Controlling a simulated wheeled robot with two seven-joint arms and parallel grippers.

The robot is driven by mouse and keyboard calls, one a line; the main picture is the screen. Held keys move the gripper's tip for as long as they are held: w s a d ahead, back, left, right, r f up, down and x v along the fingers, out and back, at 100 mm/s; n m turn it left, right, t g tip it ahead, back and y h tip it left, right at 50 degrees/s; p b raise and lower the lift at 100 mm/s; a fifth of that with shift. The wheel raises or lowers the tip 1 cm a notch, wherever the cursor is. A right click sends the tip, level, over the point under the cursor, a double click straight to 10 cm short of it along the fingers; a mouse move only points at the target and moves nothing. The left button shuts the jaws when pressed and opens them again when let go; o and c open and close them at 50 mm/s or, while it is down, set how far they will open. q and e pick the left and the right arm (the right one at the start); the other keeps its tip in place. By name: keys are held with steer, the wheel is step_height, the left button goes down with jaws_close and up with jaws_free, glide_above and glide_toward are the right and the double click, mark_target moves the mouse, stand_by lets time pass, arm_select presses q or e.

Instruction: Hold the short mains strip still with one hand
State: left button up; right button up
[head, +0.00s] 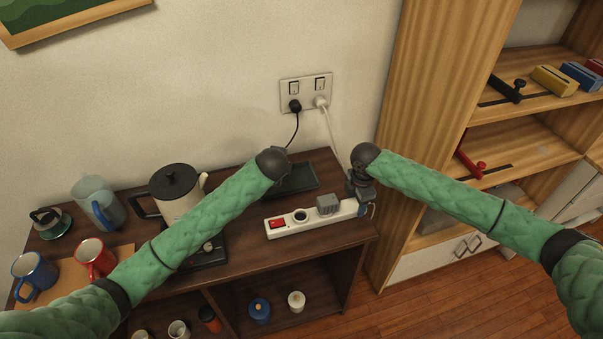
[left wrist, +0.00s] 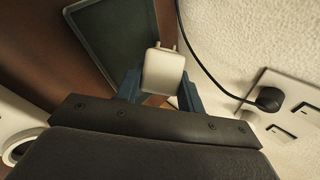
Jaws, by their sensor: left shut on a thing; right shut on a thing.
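The short white mains strip (head: 283,228) lies on the dark cabinet top, with a red switch (head: 277,224) at its left end. A round socket (head: 300,216) in it looks empty, and a grey plug block (head: 327,204) sits to its right. My right gripper (head: 364,192) is shut on the strip's right end; its fingers are partly hidden. My left gripper (head: 272,166) is above the cabinet, behind the strip; its fingers are hidden in the head view. In the left wrist view it is shut on a white plug (left wrist: 163,72) with prongs showing. The strip's edge shows there too (left wrist: 14,128).
A wall plate (head: 307,92) holds a black plug (head: 295,105) and a white plug (head: 321,102), with cords hanging down. A dark tray (head: 303,178) lies behind the strip. A kettle (head: 172,186), mugs and a jug stand left. Shelves rise at right.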

arm_select(q)
steer(key=shift+a+r+y, duration=0.25)
steer(key=shift+a+y, duration=0.25)
steer(key=shift+a, duration=0.25)
steer(key=shift+s+a+t, duration=0.1)
steer(key=shift+a+t, duration=0.05)
steer(key=shift+t, duration=0.15)
steer(key=shift+m+t+y, duration=0.3)
steer(key=shift+m+y, duration=0.2)
steer(key=shift+y, duration=0.1)
steer(key=shift+f, duration=0.15)
steer(key=shift+f, duration=2.9)
steer(key=o, duration=1.1)
